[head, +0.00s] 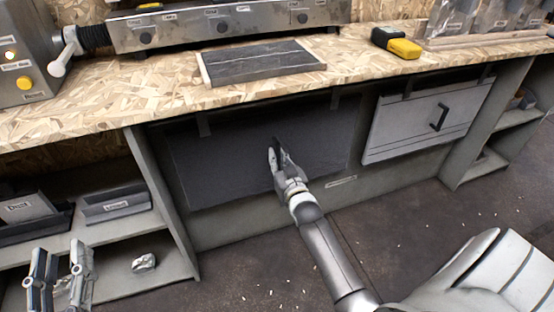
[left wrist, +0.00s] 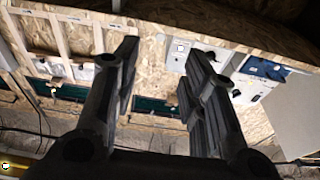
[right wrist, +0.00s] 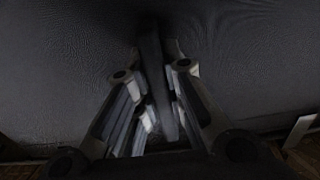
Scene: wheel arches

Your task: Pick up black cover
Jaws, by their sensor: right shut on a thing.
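The black cover (head: 225,165) is a flat dark panel hanging upright under the workbench top. It fills most of the right wrist view (right wrist: 60,70). My right gripper (head: 277,152) is at the middle of the cover, shut on a dark upright handle that stands out from its face; the handle also shows between the fingers in the right wrist view (right wrist: 158,85). My left gripper (head: 57,268) is low at the left, in front of the shelf unit, with its fingers apart and nothing between them. The left wrist view also shows its open fingers (left wrist: 160,90).
The workbench top (head: 130,110) overhangs the cover and carries a framed dark slab (head: 262,62) and a yellow-and-black device (head: 397,43). A grey panel with a black handle (head: 425,118) hangs to the right. Shelves with trays (head: 115,205) stand left. The floor ahead has small scraps.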

